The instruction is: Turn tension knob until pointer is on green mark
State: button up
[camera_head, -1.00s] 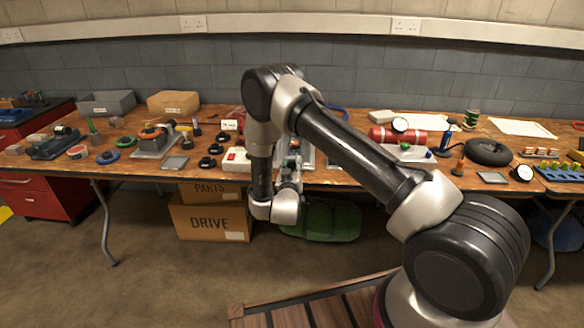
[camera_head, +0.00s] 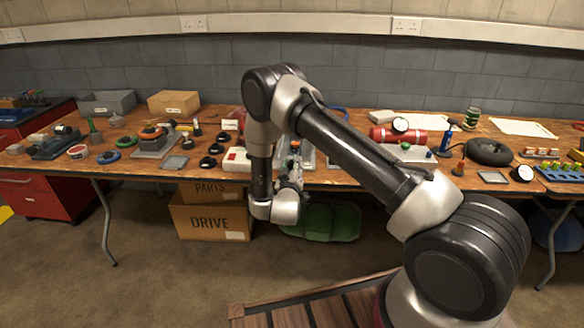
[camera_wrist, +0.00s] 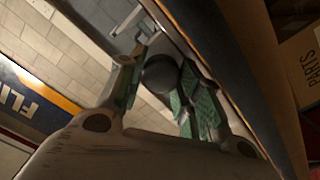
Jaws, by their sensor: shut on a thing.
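In the wrist view a dark round knob (camera_wrist: 160,73) sits between the green-padded fingers of my gripper (camera_wrist: 163,66). The gripper is shut on it. A metal rod or bracket shows just beyond the fingertips. No pointer or green mark can be made out in either view. In the head view my gripper (camera_head: 290,182) is at the front edge of the workbench (camera_head: 340,176), mostly behind my wrist, and the knob is hidden there.
The bench top is crowded around my arm. A white box with a red button (camera_head: 235,158) is to the left and a red cylinder (camera_head: 385,135) to the right. Cardboard boxes (camera_head: 208,222) and a green item (camera_head: 325,221) are under the bench.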

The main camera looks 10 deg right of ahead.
jog(key=o, duration=1)
